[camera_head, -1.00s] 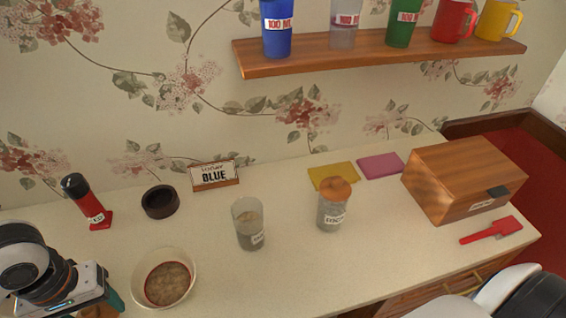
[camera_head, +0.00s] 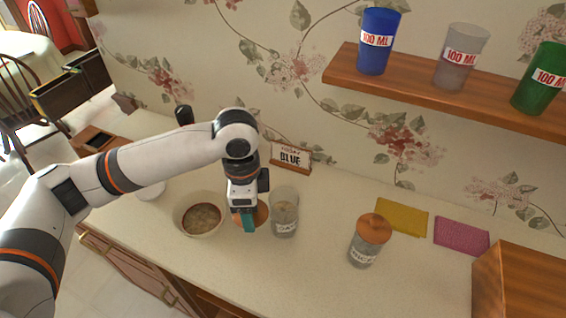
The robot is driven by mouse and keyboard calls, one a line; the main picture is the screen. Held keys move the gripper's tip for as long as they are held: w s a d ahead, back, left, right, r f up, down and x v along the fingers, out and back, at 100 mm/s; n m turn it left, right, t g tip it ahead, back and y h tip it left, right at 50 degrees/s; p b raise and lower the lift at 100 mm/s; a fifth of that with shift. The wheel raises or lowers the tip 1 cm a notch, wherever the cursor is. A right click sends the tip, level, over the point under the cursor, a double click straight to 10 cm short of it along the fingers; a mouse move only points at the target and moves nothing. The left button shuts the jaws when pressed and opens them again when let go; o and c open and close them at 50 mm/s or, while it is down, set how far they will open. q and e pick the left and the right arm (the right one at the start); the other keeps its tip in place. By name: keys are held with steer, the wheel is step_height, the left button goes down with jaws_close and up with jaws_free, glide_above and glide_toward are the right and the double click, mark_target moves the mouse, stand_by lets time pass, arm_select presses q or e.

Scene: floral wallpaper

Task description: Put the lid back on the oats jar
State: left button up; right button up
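A clear open jar (camera_head: 285,216) with a white label stands on the counter; the label is too small to read, and the contents look greyish. My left gripper (camera_head: 248,219), with a teal finger showing, is just left of this jar. It appears shut on a round orange-brown wooden lid (camera_head: 262,213), seen partly behind the finger. The lid is beside the jar in the picture, not on it; its height above the counter is hard to tell. A second clear jar (camera_head: 364,250), with a wooden lid on, stands to the right. My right gripper is out of view.
A bowl of brown food (camera_head: 201,219) stands left of the gripper. A sign reading BLUE (camera_head: 290,157) stands behind. Yellow (camera_head: 402,216) and pink (camera_head: 462,236) cloths and a wooden box (camera_head: 520,283) lie right. A shelf (camera_head: 440,88) with cups hangs above.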

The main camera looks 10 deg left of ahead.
mark_target(264, 205)
arm_select(q)
steer(key=w+m, duration=0.1)
steer(key=m, duration=0.1)
steer(key=d+r+m+p, duration=0.1)
steer(key=m, duration=0.2)
steer(key=w+d+m, duration=0.1)
steer(key=m, duration=0.1)
steer(key=shift+w+d+r+m, duration=0.15)
steer(key=shift+w+r+m, duration=0.15)
steer(key=shift+r, duration=0.05)
steer(key=w+d+r+m+p, duration=0.3)
steer(key=w+m, duration=0.2)
steer(key=m, duration=1)
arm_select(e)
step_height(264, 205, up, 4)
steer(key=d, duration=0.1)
arm_select(q)
steer(key=shift+m, duration=0.3)
steer(key=shift+d+f+b, duration=0.1)
steer(key=shift+f+b, duration=2.65)
steer(key=shift+f, duration=0.55)
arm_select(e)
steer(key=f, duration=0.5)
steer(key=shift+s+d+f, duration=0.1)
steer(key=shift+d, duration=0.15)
